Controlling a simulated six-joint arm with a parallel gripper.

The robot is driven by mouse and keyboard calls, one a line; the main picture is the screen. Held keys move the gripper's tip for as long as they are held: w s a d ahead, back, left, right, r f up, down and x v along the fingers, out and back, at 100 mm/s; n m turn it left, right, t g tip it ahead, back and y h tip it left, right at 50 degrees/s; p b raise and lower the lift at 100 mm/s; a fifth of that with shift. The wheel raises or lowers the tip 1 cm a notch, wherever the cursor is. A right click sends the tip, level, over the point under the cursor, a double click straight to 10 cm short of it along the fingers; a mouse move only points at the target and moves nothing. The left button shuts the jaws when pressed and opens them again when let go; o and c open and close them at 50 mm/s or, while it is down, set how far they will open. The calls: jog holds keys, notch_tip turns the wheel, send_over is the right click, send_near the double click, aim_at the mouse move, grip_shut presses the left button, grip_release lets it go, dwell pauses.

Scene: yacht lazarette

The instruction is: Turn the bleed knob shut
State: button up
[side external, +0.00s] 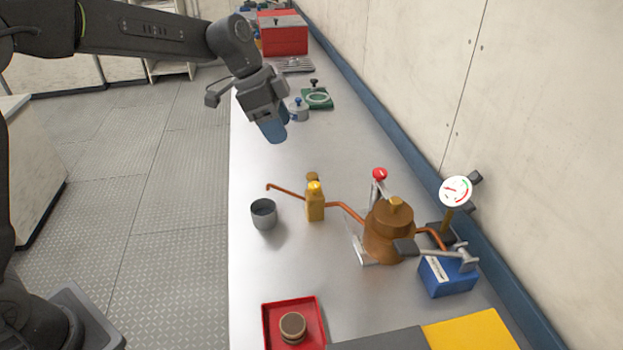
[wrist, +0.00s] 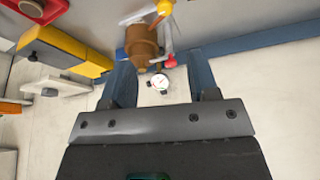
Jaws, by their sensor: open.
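In the side view a small brass valve block (side external: 315,206) stands mid-bench with a yellow knob (side external: 314,187) on top, which looks like the bleed knob. A thin copper spout runs left from it, and a copper pipe runs right to a brown pot (side external: 388,232). A grey cup (side external: 263,214) stands below the spout's end. My gripper (side external: 276,137) is open and empty, above the bench and behind the knob, apart from it. In the wrist view the open blue fingers (wrist: 159,60) frame the pot and gauge; a yellow knob (wrist: 165,7) shows at the top edge. The knob's turn angle is unclear.
A red-balled lever (side external: 379,174), a dial gauge (side external: 456,191) and a blue box (side external: 447,275) stand around the pot. A red tray (side external: 267,325) lies in front. A green plate (side external: 330,103) and red toolbox (side external: 284,40) are behind. The bench's left side is mostly clear.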

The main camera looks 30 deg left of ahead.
aim_at(314, 184)
jog(key=shift+m, duration=0.3)
jog(key=x, duration=1)
jog(key=w+x, duration=0.1)
jog(key=x, duration=0.4)
jog(key=shift+d, duration=0.1)
jog(key=shift+c, duration=0.2)
jog(key=c, duration=0.9)
